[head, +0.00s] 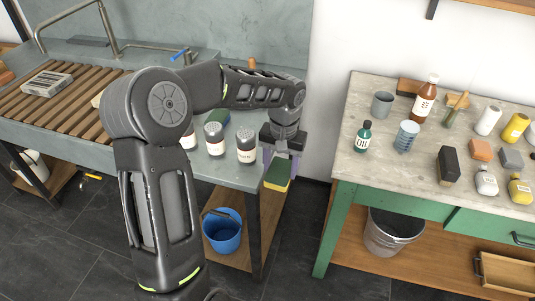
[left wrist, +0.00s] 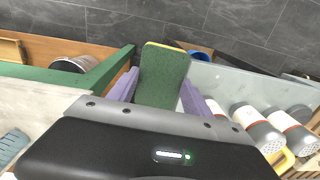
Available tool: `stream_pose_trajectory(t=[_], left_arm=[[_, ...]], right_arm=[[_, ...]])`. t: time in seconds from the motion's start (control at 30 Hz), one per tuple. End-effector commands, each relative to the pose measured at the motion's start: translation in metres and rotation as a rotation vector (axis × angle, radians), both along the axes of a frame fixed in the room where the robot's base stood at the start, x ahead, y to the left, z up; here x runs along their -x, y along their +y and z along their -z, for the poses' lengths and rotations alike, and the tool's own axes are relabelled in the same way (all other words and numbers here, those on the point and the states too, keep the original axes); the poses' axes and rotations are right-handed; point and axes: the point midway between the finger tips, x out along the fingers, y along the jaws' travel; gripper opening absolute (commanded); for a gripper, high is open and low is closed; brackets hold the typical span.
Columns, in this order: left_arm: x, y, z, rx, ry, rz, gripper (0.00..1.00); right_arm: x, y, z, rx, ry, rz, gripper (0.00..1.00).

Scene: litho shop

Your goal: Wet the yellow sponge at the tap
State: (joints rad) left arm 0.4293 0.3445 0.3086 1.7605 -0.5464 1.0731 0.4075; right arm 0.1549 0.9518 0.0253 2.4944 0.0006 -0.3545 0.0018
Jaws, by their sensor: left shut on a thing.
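My left gripper (head: 279,160) is shut on the yellow sponge (head: 277,178), which has a green scouring side. The gripper holds it in the gap between the sink bench and the right-hand table, over the floor. In the left wrist view, the sponge's green face (left wrist: 163,78) with a yellow edge stands between the purple fingers of the left gripper (left wrist: 158,95). A tap with a blue handle (head: 180,54) is on the sink bench at the back, behind my left arm. My arm hides part of the bench below it. My right gripper is not in view.
A blue bucket (head: 222,236) is below. The green table (head: 375,171) at right holds bottles, cups and blocks. A wooden slatted rack (head: 62,104) covers the bench's left.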

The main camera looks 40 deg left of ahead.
Motion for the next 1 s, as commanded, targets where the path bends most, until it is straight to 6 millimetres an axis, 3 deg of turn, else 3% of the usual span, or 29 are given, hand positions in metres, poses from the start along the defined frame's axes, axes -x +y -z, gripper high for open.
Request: stream_pose_trajectory(t=[0.17, 0.3, 0.4, 0.6, 0.83, 1.0], left_arm=[[-0.009, -0.038, 0.063, 0.001, 0.008, 0.082, 0.25], [-0.007, -0.08, 0.116, 0.009, 0.004, 0.173, 0.25], [0.0, -0.105, 0.142, 0.016, 0.001, 0.227, 0.25], [0.007, -0.126, 0.162, 0.024, -0.006, 0.274, 0.25], [0.007, -0.126, 0.162, 0.024, -0.006, 0.275, 0.25], [0.007, -0.126, 0.162, 0.024, -0.006, 0.274, 0.25]], right_arm=[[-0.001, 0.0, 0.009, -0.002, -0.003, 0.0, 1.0], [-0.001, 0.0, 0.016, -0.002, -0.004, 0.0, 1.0], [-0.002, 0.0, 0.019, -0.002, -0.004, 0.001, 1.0], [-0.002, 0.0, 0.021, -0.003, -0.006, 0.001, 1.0], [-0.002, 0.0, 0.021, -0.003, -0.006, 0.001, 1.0], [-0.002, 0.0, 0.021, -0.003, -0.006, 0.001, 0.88]])
